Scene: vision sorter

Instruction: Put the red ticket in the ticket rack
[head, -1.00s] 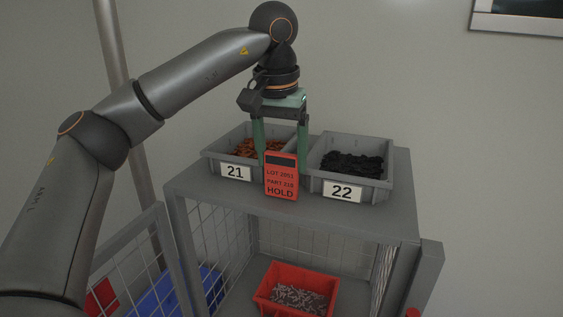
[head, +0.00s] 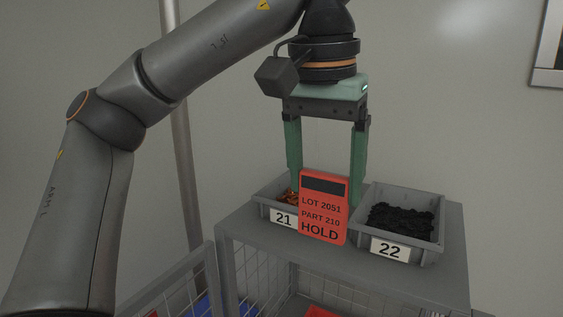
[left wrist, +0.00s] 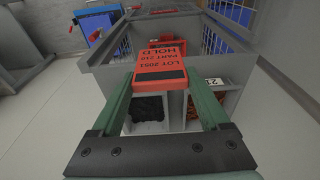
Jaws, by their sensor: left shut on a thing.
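The red ticket (head: 323,218) reads LOT 2051, PART 210, HOLD. It also shows in the left wrist view (left wrist: 160,60). My left gripper (head: 325,184) points down, shut on the ticket, with one green finger at each side edge. In the head view the ticket is upright, in front of bins 21 and 22 and partly covering bin 21. I cannot make out a ticket rack for certain in either view. My right gripper is not in view.
Grey bin 21 (head: 264,210) holds orange-brown pieces and grey bin 22 (head: 430,254) black ones. Both stand on a grey cabinet top (head: 455,270) with mesh sides. A red bin (head: 320,312) shows low inside. A pole (head: 181,140) stands behind my left arm.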

